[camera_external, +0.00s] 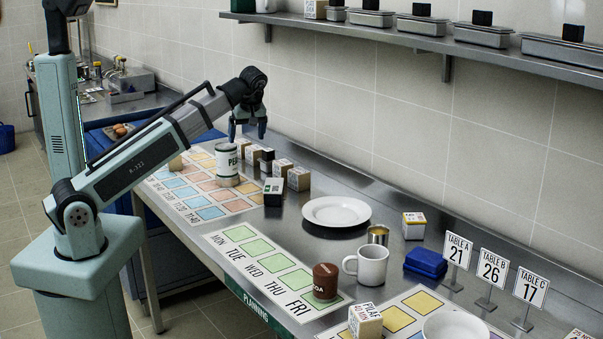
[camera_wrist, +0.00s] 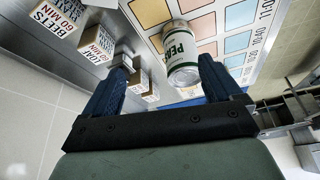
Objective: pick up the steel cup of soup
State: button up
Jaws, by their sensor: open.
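A small steel cup (camera_external: 378,235) with yellowish contents stands upright on the steel counter in the external view, just behind a white mug (camera_external: 366,266), which partly covers it. The cup does not show in the wrist view. My gripper (camera_external: 247,136) is open and empty, raised above the far left part of the counter, well left of and beyond the cup. In the wrist view the fingers (camera_wrist: 165,65) are spread, with a white labelled can (camera_wrist: 181,55) visible beyond and between them.
The can (camera_external: 228,165) and several small boxes (camera_external: 299,179) are near my gripper. A white plate (camera_external: 337,211) lies between there and the cup. A small box (camera_external: 413,226), blue container (camera_external: 426,262) and table-number signs (camera_external: 457,252) are right of the cup. A shelf (camera_external: 400,36) runs above.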

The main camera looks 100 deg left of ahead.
jog(key=w+d+f+m+t, duration=0.15)
jog(key=w+d+m, duration=0.25)
jog(key=w+d, duration=1)
jog(key=w+d+f+m, duration=0.2)
jog(key=w+d+m, duration=0.2)
jog(key=w+d, duration=1.05)
jog(key=m+t+h, duration=0.2)
jog(key=m+h, duration=0.1)
jog(key=m, duration=0.4)
send_over(379, 236)
jog(key=s+a, duration=0.2)
jog(key=a, duration=0.1)
jog(key=f, duration=0.5)
jog(key=w+f, duration=0.1)
jog(key=f, duration=0.2)
jog(key=shift+a, duration=0.1)
jog(key=shift+w+f, duration=0.25)
jog(key=shift+f, duration=1.1)
jog(key=shift+w+f, duration=0.25)
jog(key=shift+f, duration=1.05)
jog(key=shift+c, duration=0.4)
